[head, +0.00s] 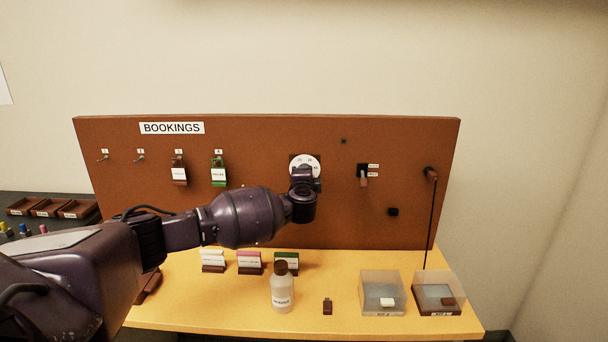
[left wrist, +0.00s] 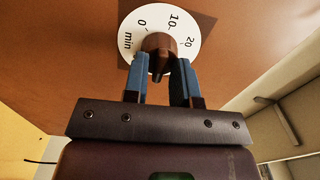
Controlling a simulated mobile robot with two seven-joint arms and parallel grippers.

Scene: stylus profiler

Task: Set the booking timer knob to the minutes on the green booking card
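The timer dial (head: 305,163) is a white disc on the brown board, partly hidden by my left gripper. In the left wrist view the dial (left wrist: 190,22) reads min, 0, 10 and 20, with a brown knob (left wrist: 158,44) at its centre. My left gripper (left wrist: 162,68) has its two blue fingers on either side of the knob; whether they press on it is unclear. The left gripper (head: 304,178) also shows in the head view. A green-topped card (head: 290,257) stands on the table, partly behind a bottle; its print is too small to read. My right gripper is not in view.
A green tag (head: 218,172) and a brown tag (head: 179,172) hang on board hooks. White (head: 212,260) and pink (head: 249,262) cards stand beside the green one. The bottle (head: 282,292), a small brown piece (head: 327,306) and two clear-walled trays stand in front. A switch (head: 364,176) is right of the dial.

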